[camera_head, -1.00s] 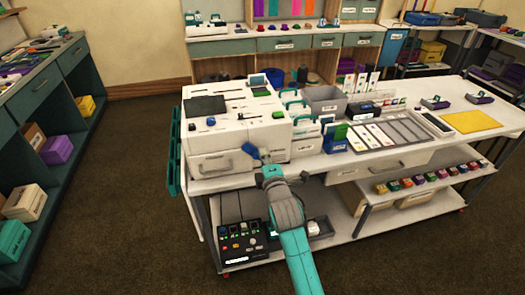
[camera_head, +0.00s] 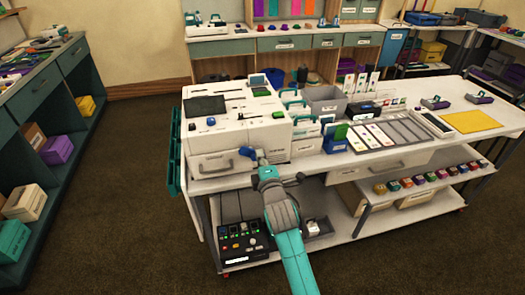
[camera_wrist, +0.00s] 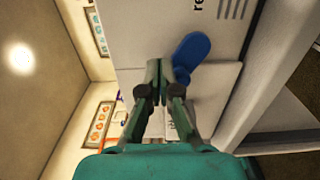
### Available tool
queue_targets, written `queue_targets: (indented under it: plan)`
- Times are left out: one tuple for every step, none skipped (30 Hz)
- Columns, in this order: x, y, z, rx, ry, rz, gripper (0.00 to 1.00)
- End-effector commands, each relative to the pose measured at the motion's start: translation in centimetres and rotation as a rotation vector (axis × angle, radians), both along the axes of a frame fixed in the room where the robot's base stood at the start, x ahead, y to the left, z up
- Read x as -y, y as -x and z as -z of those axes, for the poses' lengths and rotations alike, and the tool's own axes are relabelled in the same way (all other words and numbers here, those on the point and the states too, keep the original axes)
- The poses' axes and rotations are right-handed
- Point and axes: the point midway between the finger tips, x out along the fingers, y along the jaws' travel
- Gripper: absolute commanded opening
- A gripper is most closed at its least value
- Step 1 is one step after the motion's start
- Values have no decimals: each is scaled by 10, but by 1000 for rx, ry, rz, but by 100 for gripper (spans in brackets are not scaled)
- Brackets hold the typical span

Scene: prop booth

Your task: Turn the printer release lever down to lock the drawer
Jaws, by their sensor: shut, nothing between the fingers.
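The white printer (camera_head: 235,125) stands at the left end of the table, with its drawer front (camera_head: 215,163) facing me and no visible gap around it. The blue release lever (camera_head: 247,151) is on its front, right of the drawer handle, and it slants in the wrist view (camera_wrist: 193,50). My gripper (camera_head: 262,158) is just right of and below the lever. In the wrist view its fingertips (camera_wrist: 168,72) are together and empty. The right fingertip is beside the lever's lower end; I cannot tell whether it touches. The lever's pivot is hard to make out.
A grey bin (camera_head: 325,100), card holders and trays (camera_head: 398,131) crowd the table right of the printer. A black control box (camera_head: 240,236) is on the lower shelf below my gripper. The floor left of the table is clear.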

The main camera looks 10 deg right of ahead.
Motion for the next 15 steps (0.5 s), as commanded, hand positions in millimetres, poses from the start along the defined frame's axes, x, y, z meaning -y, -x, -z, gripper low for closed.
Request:
queue_targets:
  plan:
    - [-1,0,1,-1,0,-1,0]
    - [-2,0,1,-1,0,-1,0]
    - [-3,0,2,-1,0,-1,0]
    - [-4,0,2,-1,0,-1,0]
    - [-5,0,3,-1,0,-1,0]
    - [-6,0,3,-1,0,-1,0]
    - [-7,0,4,-1,0,-1,0]
    - [-8,0,4,-1,0,-2,0]
    - [-9,0,4,0,0,-2,0]
    - [-9,0,5,0,0,-1,0]
    - [-10,0,5,0,0,-1,0]
    - [-10,0,5,0,0,-1,0]
    - [-10,0,5,0,0,-1,0]
    - [-9,0,5,0,0,-1,0]
    - [-9,0,5,0,0,-1,0]
